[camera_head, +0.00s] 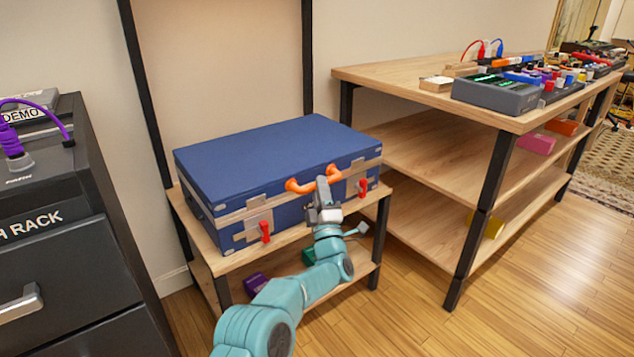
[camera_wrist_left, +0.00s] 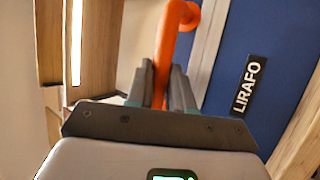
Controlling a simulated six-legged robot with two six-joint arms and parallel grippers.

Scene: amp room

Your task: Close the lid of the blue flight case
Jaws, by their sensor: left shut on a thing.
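The blue flight case (camera_head: 270,158) stands on a low wooden stand in the head view. Its lid lies down flat over the body; I cannot tell whether a thin gap is left at the rim. An orange handle (camera_head: 299,186) is on its front, between two red latches that hang at the front, a left one (camera_head: 265,231) and a right one (camera_head: 363,187). My left gripper (camera_head: 328,182) is at the right end of the handle. In the left wrist view its fingers are shut on the orange handle (camera_wrist_left: 165,55), beside the blue case face (camera_wrist_left: 235,60) with a LIRAFO label. My right gripper is not in view.
The low stand (camera_head: 232,257) has a lower shelf with a purple and a green block. A wooden workbench (camera_head: 400,84) with electronic gear is at the right. A dark rack (camera_head: 75,245) stands at the left. The floor (camera_head: 540,260) is clear at the right front.

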